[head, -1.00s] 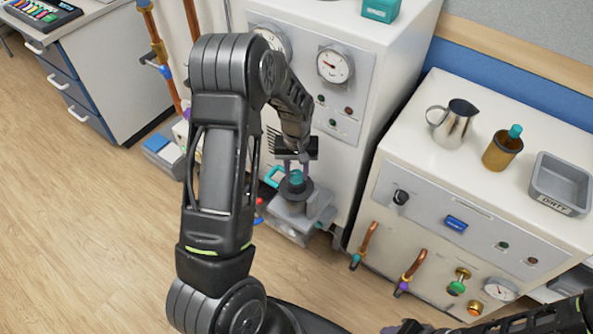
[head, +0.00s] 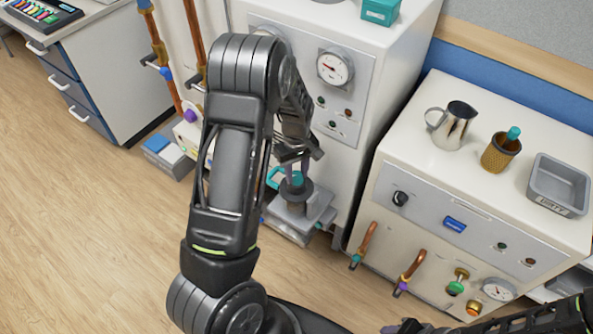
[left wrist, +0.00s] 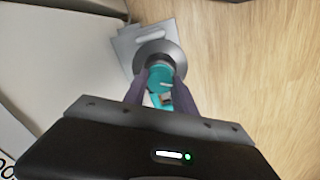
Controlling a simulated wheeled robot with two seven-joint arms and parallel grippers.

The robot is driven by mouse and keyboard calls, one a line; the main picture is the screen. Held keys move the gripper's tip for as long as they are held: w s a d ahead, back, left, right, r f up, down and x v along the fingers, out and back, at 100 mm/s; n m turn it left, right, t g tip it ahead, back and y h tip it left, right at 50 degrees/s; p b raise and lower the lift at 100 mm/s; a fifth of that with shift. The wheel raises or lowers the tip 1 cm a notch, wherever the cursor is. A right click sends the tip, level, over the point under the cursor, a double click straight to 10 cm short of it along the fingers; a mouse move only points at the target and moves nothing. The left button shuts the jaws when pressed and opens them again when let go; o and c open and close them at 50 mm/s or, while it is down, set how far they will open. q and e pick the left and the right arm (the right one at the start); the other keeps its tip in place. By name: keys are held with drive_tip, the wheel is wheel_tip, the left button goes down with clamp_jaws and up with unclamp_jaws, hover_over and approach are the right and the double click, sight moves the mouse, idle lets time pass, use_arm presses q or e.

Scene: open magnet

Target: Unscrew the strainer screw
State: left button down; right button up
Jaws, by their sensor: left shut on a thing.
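The strainer screw (head: 296,180) is a small teal knob on top of a dark grey round strainer housing (head: 297,200). The housing stands on a grey base block at the foot of the white cabinet. My left gripper (head: 293,176) reaches down from above and is shut on the screw, one finger on each side. In the left wrist view the teal screw (left wrist: 160,77) sits between the fingertips, above the grey round housing (left wrist: 158,53). A teal handle (head: 274,178) shows beside the screw. My right gripper is not in view.
The white cabinet (head: 345,150) with gauges rises right behind the strainer. Copper pipes (head: 161,45) stand to its left. A second cabinet (head: 440,215) at right carries a metal jug (head: 455,124), a brown cup (head: 501,150) and a grey tray (head: 560,182). The wooden floor at left is clear.

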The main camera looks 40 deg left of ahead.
sight(297, 174)
use_arm(q)
drive_tip(key=n+p, duration=0.1)
drive_tip(key=n, duration=0.3)
drive_tip(key=shift+n, duration=0.3)
drive_tip(key=shift+n+p, duration=0.85)
drive_tip(key=shift+n, duration=0.85)
drive_tip(key=c, duration=1)
unclamp_jaws()
drive_tip(key=shift+r, duration=0.1)
wheel_tip(297, 174, up, 8)
drive_tip(key=shift+f+p, duration=0.2)
drive_tip(key=shift+p, duration=0.15)
